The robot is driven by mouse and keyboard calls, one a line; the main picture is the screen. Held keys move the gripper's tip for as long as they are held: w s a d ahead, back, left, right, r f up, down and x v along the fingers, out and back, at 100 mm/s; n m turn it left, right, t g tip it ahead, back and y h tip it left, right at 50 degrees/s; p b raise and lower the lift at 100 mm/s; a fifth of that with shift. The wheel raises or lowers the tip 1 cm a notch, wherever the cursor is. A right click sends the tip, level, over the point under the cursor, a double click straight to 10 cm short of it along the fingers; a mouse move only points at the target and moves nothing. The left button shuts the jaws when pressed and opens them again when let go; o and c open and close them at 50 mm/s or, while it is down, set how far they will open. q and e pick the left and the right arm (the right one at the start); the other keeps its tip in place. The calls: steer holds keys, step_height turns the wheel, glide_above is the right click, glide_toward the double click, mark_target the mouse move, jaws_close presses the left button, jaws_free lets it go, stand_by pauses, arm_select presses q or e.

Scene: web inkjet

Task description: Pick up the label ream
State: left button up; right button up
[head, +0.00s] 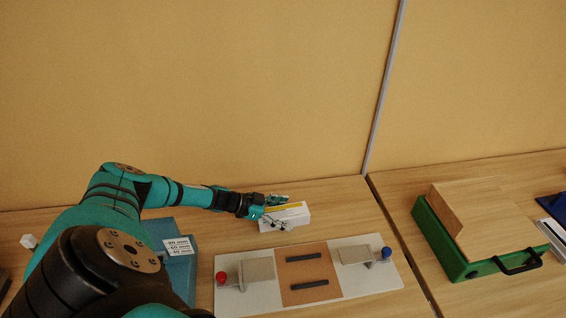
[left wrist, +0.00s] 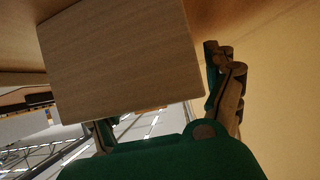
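In the left wrist view a wood-toned block face (left wrist: 125,62) fills the space between the spread fingers (left wrist: 165,110). One finger is beside its right edge, the other mostly hidden behind it. I cannot tell whether both fingers press on it. My right gripper is not in view.
A white and brown fixture board (head: 308,262) with red and blue knobs lies in front of the box. A blue block with a text card (head: 178,246) is at left. A green case (head: 455,258) with a wooden block sits on the right table. The wall (head: 200,90) is close behind.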

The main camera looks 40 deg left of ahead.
arm_select(q)
steer(key=c, duration=1.1)
steer(key=shift+c, duration=1.1)
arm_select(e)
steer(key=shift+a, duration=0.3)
arm_select(q)
steer(key=shift+r, duration=0.15)
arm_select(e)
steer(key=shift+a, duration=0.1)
